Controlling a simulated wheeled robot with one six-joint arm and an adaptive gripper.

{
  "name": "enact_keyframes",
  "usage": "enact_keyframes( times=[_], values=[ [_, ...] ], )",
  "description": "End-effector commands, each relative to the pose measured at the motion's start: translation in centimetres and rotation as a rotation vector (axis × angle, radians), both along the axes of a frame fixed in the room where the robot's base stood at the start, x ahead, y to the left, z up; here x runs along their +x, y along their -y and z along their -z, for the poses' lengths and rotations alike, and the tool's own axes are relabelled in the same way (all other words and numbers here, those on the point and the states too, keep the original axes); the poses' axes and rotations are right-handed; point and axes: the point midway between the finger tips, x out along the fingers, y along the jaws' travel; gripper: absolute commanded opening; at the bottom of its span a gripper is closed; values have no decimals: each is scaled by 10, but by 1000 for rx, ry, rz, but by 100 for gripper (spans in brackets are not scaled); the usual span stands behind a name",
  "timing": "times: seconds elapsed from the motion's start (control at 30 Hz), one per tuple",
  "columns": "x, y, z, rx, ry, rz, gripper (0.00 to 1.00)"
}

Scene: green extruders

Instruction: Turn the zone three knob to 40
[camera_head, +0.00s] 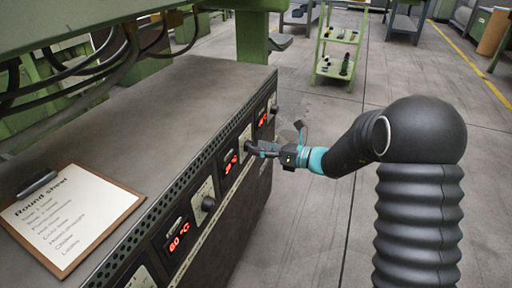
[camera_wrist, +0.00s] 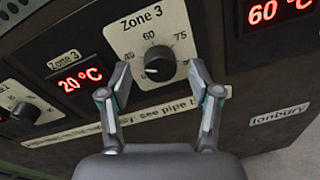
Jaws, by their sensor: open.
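The zone three knob (camera_wrist: 160,63) is a round dark knob on a pale plate (camera_wrist: 119,38) marked "Zone 3", with 40, 60 and 75 legible around it. Its light pointer mark appears to point left and slightly down, below the 40. The zone three display (camera_wrist: 80,78) left of it reads 20 °C in red. My gripper (camera_wrist: 160,76) is open, its two fingers spread to either side of the knob; I cannot tell whether they touch it. In the head view my gripper (camera_head: 262,149) is at the panel front and hides the knob.
Another display (camera_wrist: 268,11) reads 60 °C at the right in the wrist view. A neighbouring knob (camera_head: 208,204) and a display (camera_head: 178,237) sit nearer on the same panel. A clipboard (camera_head: 118,198) lies on the cabinet top. Floor right of the cabinet is clear; a green trolley (camera_head: 338,45) stands behind.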

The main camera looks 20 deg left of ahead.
Motion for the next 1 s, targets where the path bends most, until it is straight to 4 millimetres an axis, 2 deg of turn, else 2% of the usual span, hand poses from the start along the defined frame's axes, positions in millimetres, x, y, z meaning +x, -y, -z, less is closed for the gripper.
enact_keyframes(
  times=[0.3,0.5,0.7,1.0],
  values=[
    [-6,62,-4,0,-1,4,63],
    [-10,91,-6,-1,0,2,63],
    [-12,102,-6,0,0,-1,63],
    [-12,103,-6,-1,0,-1,63]
  ],
)
